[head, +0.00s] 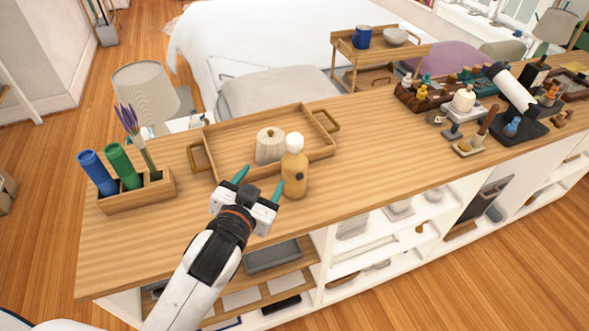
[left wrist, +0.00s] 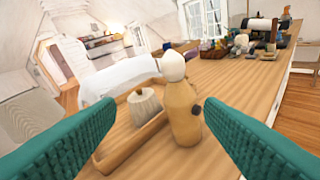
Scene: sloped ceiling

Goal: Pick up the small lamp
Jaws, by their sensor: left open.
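The small lamp (head: 295,175) has a rounded wooden body with a dark knob and a white globe on top. It stands upright on the wooden counter, just in front of the tray. My left gripper (head: 259,184) is open and empty, with teal fingers, a little to the left of the lamp in the head view. In the left wrist view the lamp (left wrist: 183,112) appears ahead between the fingers, nearer the right one. I cannot tell whether a finger touches it. My right gripper is not in view.
A wooden tray (head: 228,131) behind the lamp holds a ribbed, lidded pot (head: 270,147). A wooden holder (head: 125,201) with blue and green cylinders and purple flowers stands at the left. Several small items crowd the counter's right end. The counter right of the lamp is clear.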

